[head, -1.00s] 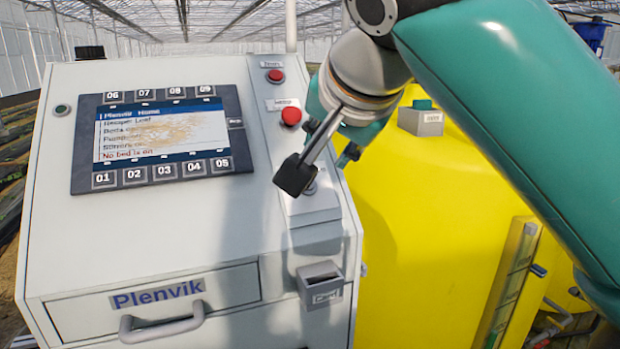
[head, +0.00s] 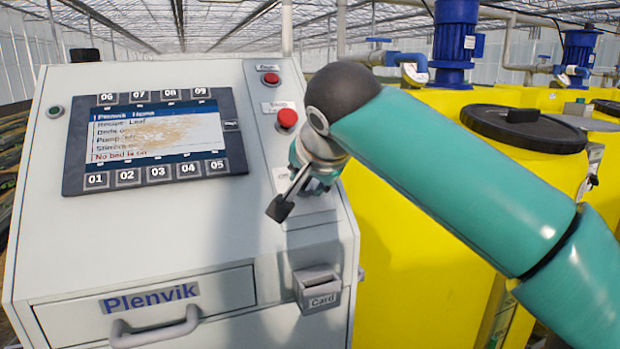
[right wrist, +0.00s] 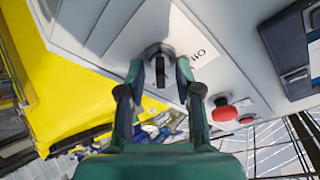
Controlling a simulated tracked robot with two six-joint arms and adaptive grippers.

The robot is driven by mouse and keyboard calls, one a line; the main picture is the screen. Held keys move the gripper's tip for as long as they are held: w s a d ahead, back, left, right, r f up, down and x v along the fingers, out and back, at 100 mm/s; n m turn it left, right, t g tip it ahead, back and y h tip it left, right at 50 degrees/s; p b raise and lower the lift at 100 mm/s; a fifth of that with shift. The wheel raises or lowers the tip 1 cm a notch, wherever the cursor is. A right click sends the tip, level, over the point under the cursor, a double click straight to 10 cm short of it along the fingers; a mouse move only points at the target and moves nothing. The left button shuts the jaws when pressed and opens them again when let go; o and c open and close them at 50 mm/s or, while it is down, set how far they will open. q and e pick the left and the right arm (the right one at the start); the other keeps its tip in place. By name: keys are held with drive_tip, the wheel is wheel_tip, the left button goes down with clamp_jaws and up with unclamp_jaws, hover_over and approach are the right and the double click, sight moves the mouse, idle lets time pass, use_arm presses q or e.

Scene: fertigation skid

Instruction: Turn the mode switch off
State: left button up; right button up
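The mode switch (right wrist: 159,70) is a dark knob on a round grey collar, set in a pale plate whose lettering appears to read "Off". In the right wrist view my right gripper (right wrist: 160,68) is open, with one fingertip on each side of the knob and small gaps showing. Whether either finger touches it, I cannot tell. In the head view my right gripper (head: 316,184) is at the plate (head: 318,203) on the cabinet's right side and hides the switch. Part of the "Off" label shows beside it. My left gripper is in neither view.
Above the switch are a red stop button (head: 287,119) and another red button (head: 271,79). A display panel (head: 155,140) is to the left. A card holder (head: 318,290) sticks out below. A yellow tank (head: 400,240) stands right of the cabinet.

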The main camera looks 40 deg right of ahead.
clamp_jaws()
